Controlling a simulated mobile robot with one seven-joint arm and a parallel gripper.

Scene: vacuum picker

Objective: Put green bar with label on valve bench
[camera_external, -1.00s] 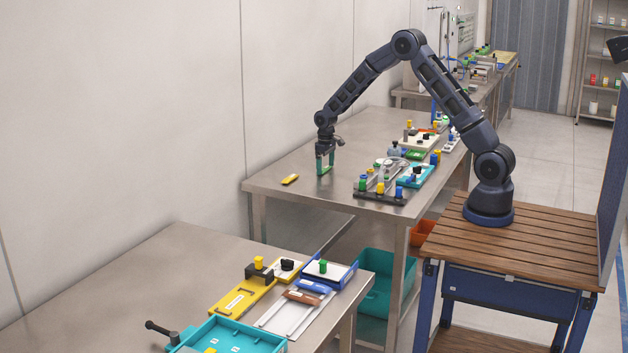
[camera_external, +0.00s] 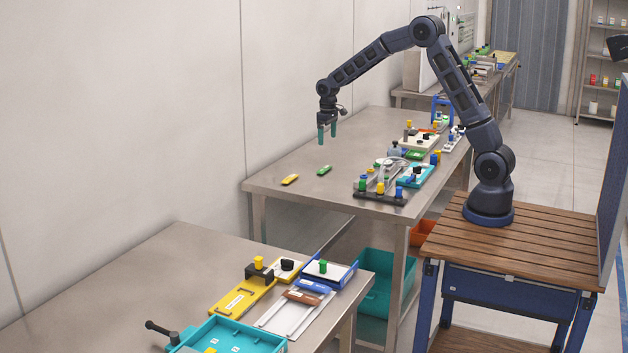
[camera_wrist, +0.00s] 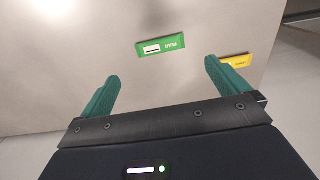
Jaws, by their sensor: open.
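The green bar (camera_external: 324,170) lies flat on the metal bench (camera_external: 283,173) in the external view, near the bench's left part. In the wrist view the green bar (camera_wrist: 161,46) shows a white label and dark lettering, beyond and between the fingertips. My gripper (camera_external: 327,133) hangs above the bar with its green fingers pointing down. In the wrist view my gripper (camera_wrist: 162,70) is open, with nothing between its fingers. Clear space shows between the fingertips and the bar.
A yellow bar (camera_external: 290,180) lies just left of the green bar; the wrist view shows it (camera_wrist: 235,61) by the right finger. A black rack (camera_external: 381,196) and trays stand on the bench's right side. A nearer table (camera_external: 150,275) holds a teal tray and yellow plate.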

